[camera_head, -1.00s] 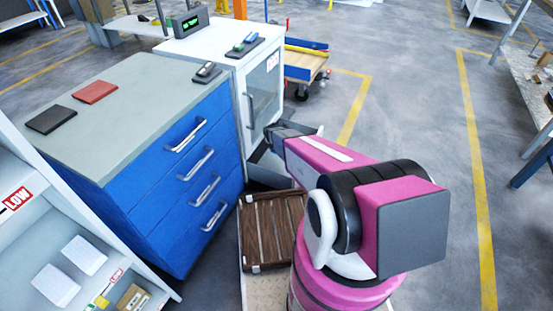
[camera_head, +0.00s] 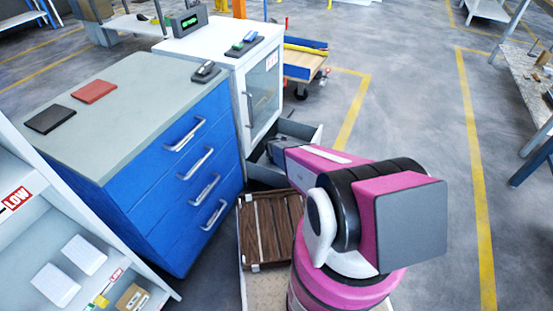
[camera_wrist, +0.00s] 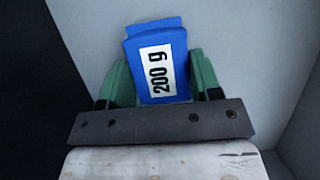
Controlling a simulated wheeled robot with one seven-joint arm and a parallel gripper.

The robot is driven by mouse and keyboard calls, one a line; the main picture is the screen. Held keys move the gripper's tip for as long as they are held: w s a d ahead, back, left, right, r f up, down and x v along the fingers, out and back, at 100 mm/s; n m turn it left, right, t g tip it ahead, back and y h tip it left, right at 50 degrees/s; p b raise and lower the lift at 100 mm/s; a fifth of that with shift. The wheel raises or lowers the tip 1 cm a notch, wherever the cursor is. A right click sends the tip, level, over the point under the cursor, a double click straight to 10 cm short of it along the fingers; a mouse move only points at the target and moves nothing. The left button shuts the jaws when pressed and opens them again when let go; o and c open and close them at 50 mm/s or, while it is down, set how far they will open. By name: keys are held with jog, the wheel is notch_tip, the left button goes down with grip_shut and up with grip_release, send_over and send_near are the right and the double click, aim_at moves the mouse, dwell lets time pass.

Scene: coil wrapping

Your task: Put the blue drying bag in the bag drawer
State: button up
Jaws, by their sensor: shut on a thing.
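The blue drying bag (camera_wrist: 158,60), with a white "200 g" label, is between the green fingers of my gripper (camera_wrist: 160,85) in the wrist view. The gripper is shut on it. An open grey drawer (camera_head: 303,130) sticks out low from the white cabinet in the head view. My gripper (camera_head: 275,152) is down inside the drawer's outline there, mostly hidden by my arm. In the wrist view, plain grey surfaces surround the bag, with a wall at the right. I cannot tell whether the bag touches the drawer bottom.
The white cabinet (camera_head: 222,42) with a glass door stands behind the drawer. The blue drawer unit (camera_head: 165,190) is at the left, its drawers shut. A brown slatted crate (camera_head: 268,228) lies in front of the open drawer.

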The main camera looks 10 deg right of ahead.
jog(key=shift+f, duration=0.15)
jog(key=o, duration=1)
jog(key=shift+c, duration=0.2)
jog(key=s+a+r+m, duration=0.1)
jog(key=s+r, duration=0.1)
jog(key=r, duration=0.5)
jog(key=s+a+r, duration=0.1)
jog(key=s+r, duration=0.2)
jog(key=r, duration=0.3)
jog(key=s+d+r+m+g+y, duration=0.1)
jog(key=s+d+r+m+g, duration=0.1)
jog(key=s+r+m, duration=0.9)
jog(key=s+d+r+m+g+y, duration=0.1)
jog(key=s+d+r+m, duration=0.1)
jog(key=s+r+m, duration=1)
notch_tip(320, 180, up, 5)
jog(key=m, duration=0.5)
jog(key=shift+d+f+g+y, duration=0.15)
jog(key=shift+d+g+y, duration=0.15)
jog(key=shift+g, duration=0.1)
